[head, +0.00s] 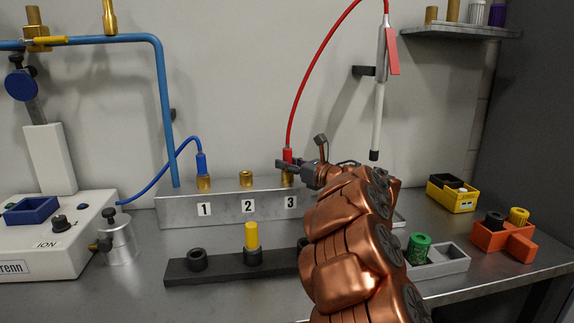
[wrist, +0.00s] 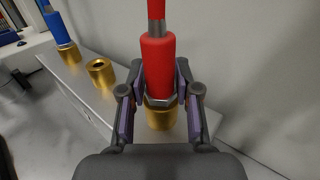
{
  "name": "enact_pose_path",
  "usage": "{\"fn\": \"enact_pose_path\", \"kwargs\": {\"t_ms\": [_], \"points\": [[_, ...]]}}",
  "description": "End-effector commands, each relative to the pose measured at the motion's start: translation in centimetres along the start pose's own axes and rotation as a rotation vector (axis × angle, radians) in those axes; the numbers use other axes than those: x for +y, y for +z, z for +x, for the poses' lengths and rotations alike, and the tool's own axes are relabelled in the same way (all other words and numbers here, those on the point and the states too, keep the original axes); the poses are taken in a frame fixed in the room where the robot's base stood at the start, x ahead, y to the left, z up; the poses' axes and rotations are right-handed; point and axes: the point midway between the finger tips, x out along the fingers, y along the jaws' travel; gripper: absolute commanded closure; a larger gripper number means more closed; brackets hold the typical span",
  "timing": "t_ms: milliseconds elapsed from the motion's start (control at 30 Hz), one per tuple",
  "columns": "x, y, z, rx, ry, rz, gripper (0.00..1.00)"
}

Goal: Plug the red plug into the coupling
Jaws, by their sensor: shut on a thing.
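The red plug (head: 287,155) with its red cable is upright at the brass coupling (head: 287,180) marked 3 on the grey metal block (head: 225,209). In the wrist view my gripper (wrist: 157,105) is shut around the red plug (wrist: 158,65), with a finger on each side of its lower metal collar. The brass coupling (wrist: 161,119) is directly under the plug. I cannot tell how deep the plug sits in it. My gripper (head: 296,168) reaches the plug from the right in the head view.
A blue plug (head: 202,164) stands in coupling 1. Coupling 2 (head: 246,178) is empty. A black holder bar (head: 222,271) with a yellow peg (head: 251,235) lies in front. A white rod (head: 377,120) hangs behind my arm. Yellow (head: 452,197) and orange (head: 503,240) bins stand right.

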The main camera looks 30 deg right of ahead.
Motion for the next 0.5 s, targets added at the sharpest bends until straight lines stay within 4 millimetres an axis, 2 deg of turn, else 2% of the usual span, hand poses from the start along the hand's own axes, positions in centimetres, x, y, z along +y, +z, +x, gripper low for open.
{"fn": "enact_pose_path", "kwargs": {"t_ms": [167, 200, 500], "points": [[-0.01, -0.41, -0.01, 0.000, 0.000, 0.000, 1.00], [0.00, -0.39, 0.00, 0.000, 0.000, 0.000, 0.67], [0.00, -0.32, 0.00, 0.000, 0.000, 0.000, 0.39]]}}
